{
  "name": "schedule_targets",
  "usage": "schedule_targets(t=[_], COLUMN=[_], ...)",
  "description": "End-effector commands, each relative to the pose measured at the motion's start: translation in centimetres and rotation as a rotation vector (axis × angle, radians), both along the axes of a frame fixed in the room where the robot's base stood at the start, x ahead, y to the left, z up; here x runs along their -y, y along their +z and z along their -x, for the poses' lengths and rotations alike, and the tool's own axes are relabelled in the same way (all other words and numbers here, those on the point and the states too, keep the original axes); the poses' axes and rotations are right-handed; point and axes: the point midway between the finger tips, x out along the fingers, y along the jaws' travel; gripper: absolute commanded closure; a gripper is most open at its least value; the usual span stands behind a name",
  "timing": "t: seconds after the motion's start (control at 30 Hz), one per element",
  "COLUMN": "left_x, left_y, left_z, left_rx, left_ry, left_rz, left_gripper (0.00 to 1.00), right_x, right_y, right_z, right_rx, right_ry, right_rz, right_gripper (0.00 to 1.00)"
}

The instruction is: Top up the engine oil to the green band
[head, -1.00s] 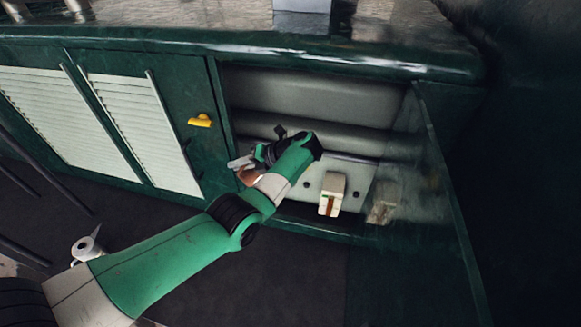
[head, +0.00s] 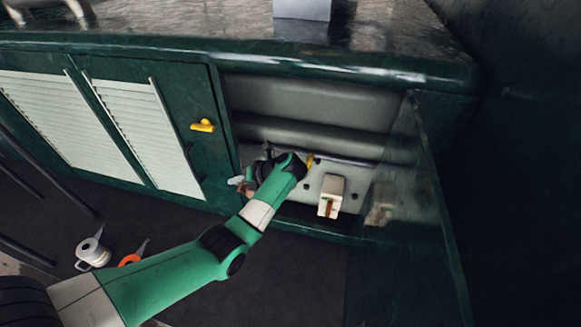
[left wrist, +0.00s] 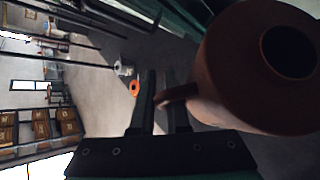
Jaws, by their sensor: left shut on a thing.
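My left gripper (head: 252,180) is at the mouth of the open engine compartment, partly hidden behind my own wrist. It is shut on the handle of a brown can (left wrist: 225,85), whose round dark opening shows in the left wrist view. In the head view only a small brown part of the can (head: 248,191) shows. A cream block with a red-brown strip (head: 331,195) sits low in the compartment, right of my gripper. A green band on it is too small to tell. A small yellow part (head: 310,160) shows just beyond my wrist. My right gripper is not in view.
An open dark green panel (head: 425,215) stands right of the compartment. A yellow handle (head: 203,125) sits on the green cabinet front, beside white louvres (head: 150,130). A white can (head: 92,251) and an orange object (head: 130,260) are on the floor at lower left.

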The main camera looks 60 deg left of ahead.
Motion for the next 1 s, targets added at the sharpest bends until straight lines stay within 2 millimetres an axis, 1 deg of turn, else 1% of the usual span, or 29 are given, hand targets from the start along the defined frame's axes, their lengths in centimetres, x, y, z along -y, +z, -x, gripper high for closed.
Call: schedule_targets(t=[0.03, 0.1, 0.27, 0.37, 0.67, 0.8, 0.9, 1.0], left_x=[0.0, 0.0, 0.0, 0.0, -0.2, -0.3, -0.4, -0.4], left_y=[-0.7, -1.0, -1.5, -2.7, -7.0, -9.0, -10.3, -11.0], left_z=[0.3, 0.4, 0.3, 0.1, -0.8, -1.3, -1.6, -1.9], left_rx=[0.035, 0.065, 0.083, 0.139, 0.397, 0.517, 0.601, 0.663], left_ry=[0.0, 0.0, 0.0, 0.0, 0.0, 0.001, 0.001, 0.0], left_rz=[-0.009, -0.014, -0.017, -0.03, -0.08, -0.104, -0.121, -0.132], left_gripper=[1.0, 1.0, 1.0, 1.0, 1.0, 1.0, 1.0, 1.0], right_x=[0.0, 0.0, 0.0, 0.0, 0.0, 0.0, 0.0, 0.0], right_y=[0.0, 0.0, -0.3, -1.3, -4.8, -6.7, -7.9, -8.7], right_z=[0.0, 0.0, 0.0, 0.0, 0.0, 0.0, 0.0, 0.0], right_rx=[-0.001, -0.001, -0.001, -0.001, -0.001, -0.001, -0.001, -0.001], right_ry=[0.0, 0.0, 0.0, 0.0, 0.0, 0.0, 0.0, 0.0], right_rz=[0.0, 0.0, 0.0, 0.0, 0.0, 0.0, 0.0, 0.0], right_gripper=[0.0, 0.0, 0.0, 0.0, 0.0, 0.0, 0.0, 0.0])
